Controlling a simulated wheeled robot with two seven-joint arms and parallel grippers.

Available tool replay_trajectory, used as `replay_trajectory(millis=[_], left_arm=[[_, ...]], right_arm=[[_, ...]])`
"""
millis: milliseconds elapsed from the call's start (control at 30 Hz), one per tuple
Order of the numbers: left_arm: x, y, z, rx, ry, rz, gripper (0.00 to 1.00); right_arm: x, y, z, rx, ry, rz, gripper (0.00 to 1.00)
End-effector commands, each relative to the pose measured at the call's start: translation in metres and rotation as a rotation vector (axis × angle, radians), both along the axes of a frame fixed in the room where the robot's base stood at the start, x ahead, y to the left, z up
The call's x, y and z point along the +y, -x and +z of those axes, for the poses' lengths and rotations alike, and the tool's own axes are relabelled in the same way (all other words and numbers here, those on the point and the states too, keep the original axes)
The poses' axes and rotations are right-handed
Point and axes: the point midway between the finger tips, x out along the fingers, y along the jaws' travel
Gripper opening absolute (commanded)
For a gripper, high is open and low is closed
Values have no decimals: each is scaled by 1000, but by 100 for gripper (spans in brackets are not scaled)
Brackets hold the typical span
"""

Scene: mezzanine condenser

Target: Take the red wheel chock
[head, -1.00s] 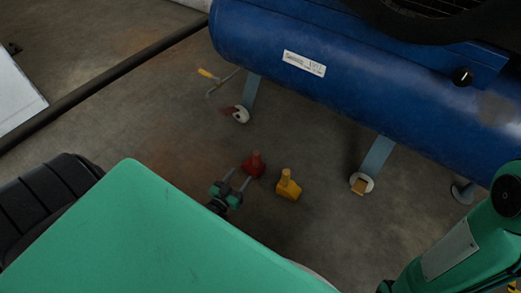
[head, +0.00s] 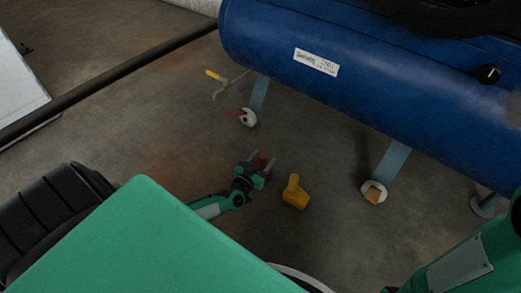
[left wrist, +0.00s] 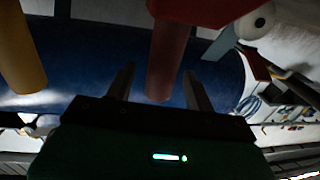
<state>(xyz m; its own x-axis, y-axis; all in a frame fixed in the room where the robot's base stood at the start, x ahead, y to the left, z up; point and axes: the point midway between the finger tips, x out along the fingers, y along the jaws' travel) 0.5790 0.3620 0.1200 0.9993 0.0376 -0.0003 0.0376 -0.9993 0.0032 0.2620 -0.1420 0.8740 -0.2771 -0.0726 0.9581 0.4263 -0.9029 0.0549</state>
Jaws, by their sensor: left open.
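The red wheel chock (head: 263,158) stands on the floor under the blue tank, mostly hidden behind my left gripper in the head view. In the left wrist view its red post (left wrist: 167,55) shows between the fingers, with the wider red body at the top edge. My left gripper (head: 262,160) is open, one finger on each side of the post; gaps show on both sides. It also shows in the left wrist view (left wrist: 158,70). My right gripper is out of view.
A yellow chock (head: 295,193) stands just right of the red one; it also shows in the left wrist view (left wrist: 20,50). The blue tank (head: 350,80) on legs stands behind. A dark pipe (head: 110,82) crosses the upper left.

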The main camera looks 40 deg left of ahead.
Motion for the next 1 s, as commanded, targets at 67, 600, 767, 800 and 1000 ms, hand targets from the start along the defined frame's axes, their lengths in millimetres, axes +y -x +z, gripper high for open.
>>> replay_trajectory(millis=[67, 600, 767, 800, 1000], left_arm=[[0, -11, -4, -3, 1, 0, 54], [1, -24, 0, 0, -1, 0, 34], [1, -24, 0, 0, -1, 0, 3], [1, -24, 0, 0, -1, 0, 0], [1, -25, 1, -2, -1, 0, 0]], right_arm=[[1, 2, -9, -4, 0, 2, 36], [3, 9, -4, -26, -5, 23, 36], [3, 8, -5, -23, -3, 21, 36], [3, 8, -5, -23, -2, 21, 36], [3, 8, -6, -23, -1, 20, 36]])
